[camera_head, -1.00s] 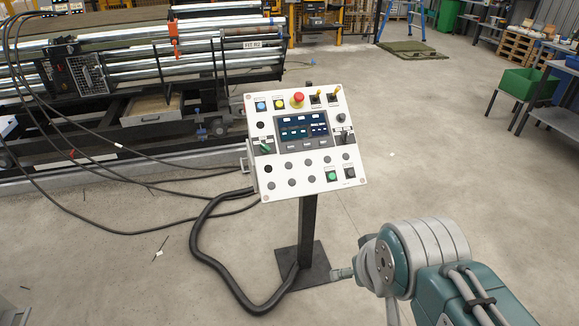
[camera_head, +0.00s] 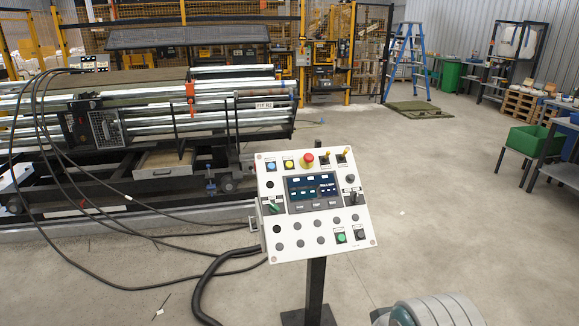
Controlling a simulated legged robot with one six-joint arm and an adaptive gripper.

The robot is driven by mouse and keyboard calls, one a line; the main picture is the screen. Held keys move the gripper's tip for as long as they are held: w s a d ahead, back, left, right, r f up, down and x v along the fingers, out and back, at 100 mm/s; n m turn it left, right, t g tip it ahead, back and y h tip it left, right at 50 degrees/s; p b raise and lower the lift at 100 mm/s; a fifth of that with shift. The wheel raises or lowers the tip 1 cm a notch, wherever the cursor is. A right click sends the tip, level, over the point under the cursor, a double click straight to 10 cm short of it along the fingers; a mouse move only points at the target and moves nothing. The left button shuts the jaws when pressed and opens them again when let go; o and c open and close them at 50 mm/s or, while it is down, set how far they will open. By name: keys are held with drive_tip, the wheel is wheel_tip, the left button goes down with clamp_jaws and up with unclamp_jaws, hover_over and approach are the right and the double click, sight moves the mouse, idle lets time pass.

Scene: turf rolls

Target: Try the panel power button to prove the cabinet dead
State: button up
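The control panel (camera_head: 352,223) is a white tilted plate on a dark post, in the middle of the head view. It has a lit blue-black screen (camera_head: 313,189) and a red mushroom button (camera_head: 308,160). Blue (camera_head: 271,168) and yellow (camera_head: 289,165) buttons sit at its upper left. A green button (camera_head: 341,238) and a black button (camera_head: 360,235) sit at its lower right. A green-handled switch (camera_head: 272,208) is on the left side. The labels are too small to read. Part of my arm shows at the bottom right, below the panel; my gripper is outside the view.
A thick black cable (camera_head: 205,290) runs from the panel's left side to the floor. A roller machine (camera_head: 150,115) with hanging cables stands behind left. A green bin (camera_head: 530,140) on a bench is at right. The floor right of the panel is clear.

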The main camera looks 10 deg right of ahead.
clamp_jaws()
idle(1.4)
